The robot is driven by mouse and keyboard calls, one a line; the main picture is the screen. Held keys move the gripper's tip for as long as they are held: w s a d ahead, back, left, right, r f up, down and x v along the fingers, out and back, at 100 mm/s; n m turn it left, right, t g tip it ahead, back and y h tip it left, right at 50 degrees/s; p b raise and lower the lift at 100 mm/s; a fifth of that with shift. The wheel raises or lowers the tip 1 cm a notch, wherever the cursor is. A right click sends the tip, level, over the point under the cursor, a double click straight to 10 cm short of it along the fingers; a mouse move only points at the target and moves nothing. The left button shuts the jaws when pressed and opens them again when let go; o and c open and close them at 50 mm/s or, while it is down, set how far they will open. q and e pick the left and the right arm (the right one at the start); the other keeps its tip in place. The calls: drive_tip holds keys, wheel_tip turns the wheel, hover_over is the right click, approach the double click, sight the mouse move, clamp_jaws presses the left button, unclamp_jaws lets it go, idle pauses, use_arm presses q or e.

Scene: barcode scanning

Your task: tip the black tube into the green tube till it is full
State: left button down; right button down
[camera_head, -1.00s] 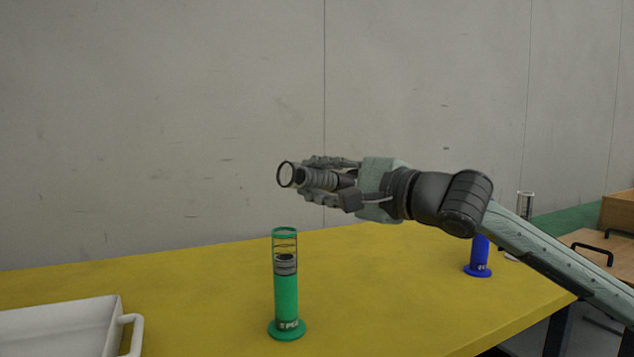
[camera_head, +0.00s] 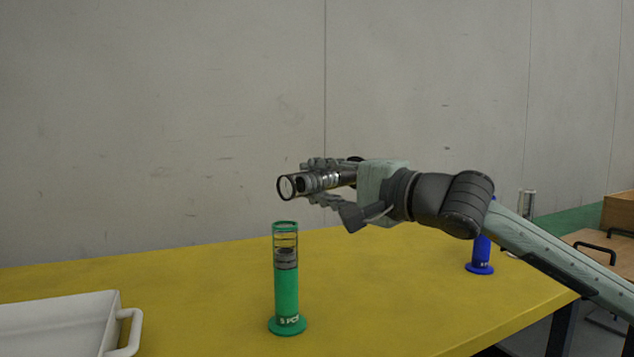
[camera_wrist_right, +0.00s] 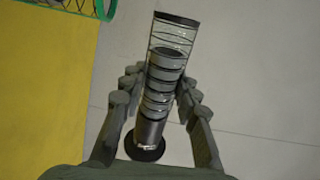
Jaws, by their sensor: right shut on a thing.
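The black tube (camera_head: 298,184) is held above the yellow table, with its clear open end pointing left and slightly down. My right gripper (camera_head: 325,182) is shut on it. In the right wrist view the black tube (camera_wrist_right: 172,60) stands between the fingers (camera_wrist_right: 159,95), with several grey rings inside its clear part and its dark base nearest the palm. My left gripper is out of view.
A white tray (camera_head: 60,322) with a handle sits at the left on the yellow table (camera_head: 400,300). A blue tube (camera_head: 481,255) stands at the right, behind my right forearm. A clear tube (camera_head: 527,204) and a wooden box (camera_head: 618,212) are farther right.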

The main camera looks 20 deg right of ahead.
idle(0.4)
drive_tip(key=shift+f+n+b, duration=0.1)
drive_tip(key=shift+n+b, duration=0.25)
drive_tip(key=shift+n, duration=1.35)
drive_tip(key=shift+f, duration=0.1)
drive_tip(key=shift+m+b, duration=0.8)
drive_tip(key=shift+r+m+b, duration=0.35)
drive_tip(key=shift+m+b, duration=0.3)
drive_tip(key=shift+m, duration=0.55)
